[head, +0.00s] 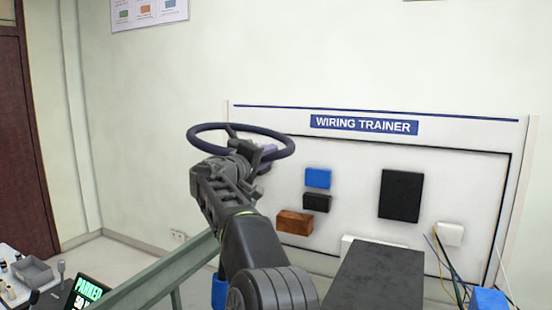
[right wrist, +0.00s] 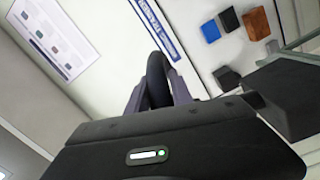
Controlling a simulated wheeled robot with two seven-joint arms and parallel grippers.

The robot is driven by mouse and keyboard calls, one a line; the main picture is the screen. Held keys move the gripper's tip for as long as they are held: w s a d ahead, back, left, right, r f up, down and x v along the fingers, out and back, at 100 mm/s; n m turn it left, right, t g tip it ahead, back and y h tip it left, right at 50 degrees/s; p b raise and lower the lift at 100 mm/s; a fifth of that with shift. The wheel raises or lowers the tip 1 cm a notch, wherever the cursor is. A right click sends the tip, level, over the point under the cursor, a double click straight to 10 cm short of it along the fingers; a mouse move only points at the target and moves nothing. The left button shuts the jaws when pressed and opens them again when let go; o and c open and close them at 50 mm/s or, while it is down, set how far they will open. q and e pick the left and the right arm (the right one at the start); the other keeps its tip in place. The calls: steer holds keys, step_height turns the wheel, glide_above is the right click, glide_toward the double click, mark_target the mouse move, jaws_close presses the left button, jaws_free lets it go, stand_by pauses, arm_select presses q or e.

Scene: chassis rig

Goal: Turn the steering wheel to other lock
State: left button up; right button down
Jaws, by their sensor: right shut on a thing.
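The dark steering wheel (head: 235,126) is near the middle of the head view, seen at a shallow angle. My right gripper (head: 264,153) reaches up to it from below and is at the rim on the right side. My arm and gripper hide part of the hub and the near rim. In the right wrist view, the wheel's rim (right wrist: 157,78) stands edge-on between the two fingers of my right gripper (right wrist: 157,92), which are shut on it. My left gripper is in neither view.
A wiring trainer board (head: 460,118) with coloured blocks stands behind the wheel. A black box (head: 375,280) is at lower right. A green-grey rail (head: 155,285) runs at lower left, near a screen reading PARKED (head: 88,291) and a grey tray (head: 33,270).

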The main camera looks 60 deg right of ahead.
steer(key=shift+s+d+f+t+b, duration=0.15)
steer(key=shift+s+d+t+b, duration=0.25)
steer(key=shift+d+t+b, duration=0.1)
steer(key=shift+d+n+t+b, duration=0.15)
steer(key=shift+n+t+b, duration=0.15)
steer(key=shift+n+b, duration=0.1)
steer(key=shift+w+d+n+t+b, duration=0.1)
steer(key=shift+w+n+t+b, duration=0.05)
steer(key=shift+n+t+b, duration=0.2)
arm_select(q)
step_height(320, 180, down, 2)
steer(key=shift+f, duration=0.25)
arm_select(e)
steer(key=shift+r, duration=0.3)
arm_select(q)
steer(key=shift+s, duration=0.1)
arm_select(e)
steer(key=c, duration=1.2)
jaws_free()
steer(key=shift+d, duration=0.1)
steer(key=shift+c, duration=0.2)
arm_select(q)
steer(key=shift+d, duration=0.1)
arm_select(e)
steer(key=shift+o, duration=0.4)
steer(key=shift+f, duration=0.1)
steer(key=shift+f, duration=0.1)
